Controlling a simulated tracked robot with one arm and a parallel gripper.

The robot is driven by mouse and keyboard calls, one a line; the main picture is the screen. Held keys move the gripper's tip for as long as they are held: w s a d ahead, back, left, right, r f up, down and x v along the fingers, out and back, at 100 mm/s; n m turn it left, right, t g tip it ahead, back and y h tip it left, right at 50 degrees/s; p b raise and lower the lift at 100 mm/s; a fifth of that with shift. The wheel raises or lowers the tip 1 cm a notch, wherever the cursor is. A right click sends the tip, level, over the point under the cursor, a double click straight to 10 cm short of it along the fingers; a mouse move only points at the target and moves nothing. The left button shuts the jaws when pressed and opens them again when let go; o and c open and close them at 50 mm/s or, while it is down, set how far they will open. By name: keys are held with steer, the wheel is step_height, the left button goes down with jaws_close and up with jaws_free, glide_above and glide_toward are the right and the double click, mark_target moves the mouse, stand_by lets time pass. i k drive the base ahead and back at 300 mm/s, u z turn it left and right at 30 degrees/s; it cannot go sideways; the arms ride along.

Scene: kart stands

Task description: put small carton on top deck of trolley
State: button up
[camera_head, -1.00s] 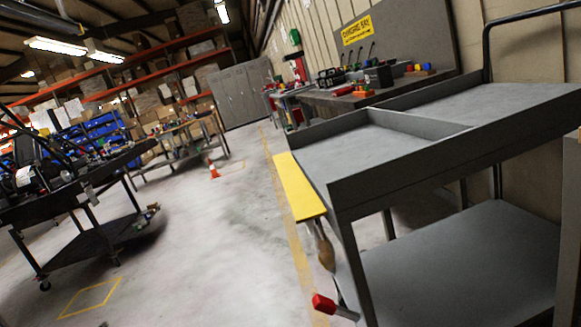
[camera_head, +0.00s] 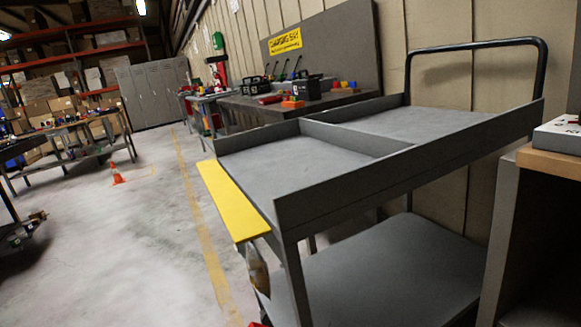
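The grey trolley (camera_head: 345,175) stands close in front, with a black push handle (camera_head: 545,75) at its right end. Its top deck (camera_head: 290,165) has a raised rim and a divider that splits it into two bays. Both bays look empty. A yellow flap (camera_head: 232,203) sticks out at the left end. The lower shelf (camera_head: 390,270) is bare where it shows. I cannot make out the small carton for certain. My gripper is not in view, so what it holds cannot be seen.
A wood-topped bench (camera_head: 550,163) at the right edge bears a partly cut-off white object (camera_head: 560,138). A workbench (camera_head: 262,108) with tools stands behind the trolley. An orange cone (camera_head: 116,174) is on the floor at left. The floor left of the trolley is clear.

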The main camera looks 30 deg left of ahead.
mark_target(276, 169)
steer(key=z, duration=0.05)
steer(key=k, duration=0.6)
steer(key=u, duration=0.35)
steer(key=i, duration=1.65)
steer(key=z, duration=0.3)
